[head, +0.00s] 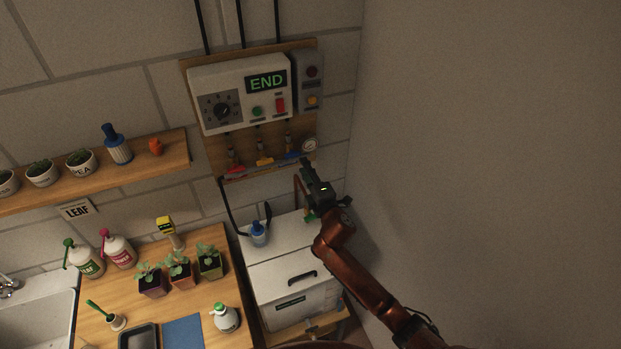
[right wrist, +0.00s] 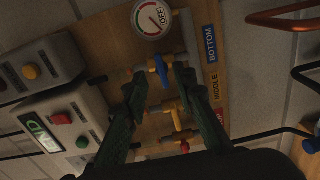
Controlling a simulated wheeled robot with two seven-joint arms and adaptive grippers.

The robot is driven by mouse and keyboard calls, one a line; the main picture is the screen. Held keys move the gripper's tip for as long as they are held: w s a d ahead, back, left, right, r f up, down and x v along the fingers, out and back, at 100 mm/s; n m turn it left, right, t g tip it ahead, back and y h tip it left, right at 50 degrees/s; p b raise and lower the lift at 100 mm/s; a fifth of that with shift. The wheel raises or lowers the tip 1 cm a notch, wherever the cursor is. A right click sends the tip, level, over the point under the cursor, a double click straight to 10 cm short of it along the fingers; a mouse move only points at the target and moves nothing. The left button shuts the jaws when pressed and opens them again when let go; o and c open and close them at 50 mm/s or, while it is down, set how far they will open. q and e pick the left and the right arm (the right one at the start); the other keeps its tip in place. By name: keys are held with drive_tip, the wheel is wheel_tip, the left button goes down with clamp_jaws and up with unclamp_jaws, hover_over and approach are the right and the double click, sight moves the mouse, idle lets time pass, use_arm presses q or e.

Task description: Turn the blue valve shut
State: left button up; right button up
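The blue valve handle (right wrist: 161,70) shows in the right wrist view on the wooden board, beside the blue BOTTOM label (right wrist: 209,44). It looks to lie across its short pipe. My right gripper (right wrist: 160,73) is open, with one finger on each side of the handle. Gaps seem to show between the fingers and the handle; I cannot tell how near they are in depth. In the head view my right gripper (head: 311,176) is just below and right of the valve board (head: 218,158). My left gripper is out of view.
A yellow valve (right wrist: 174,119) and a red valve (right wrist: 184,147) sit close to the blue one. A round gauge (right wrist: 150,18) is beside it. A control box (head: 240,92) reading END is above. A white lidded box (head: 280,250) stands below; a bare wall is right.

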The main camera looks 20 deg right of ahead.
drive_tip(key=s, duration=0.5)
drive_tip(key=shift+s+d, duration=0.1)
drive_tip(key=shift+s, duration=0.15)
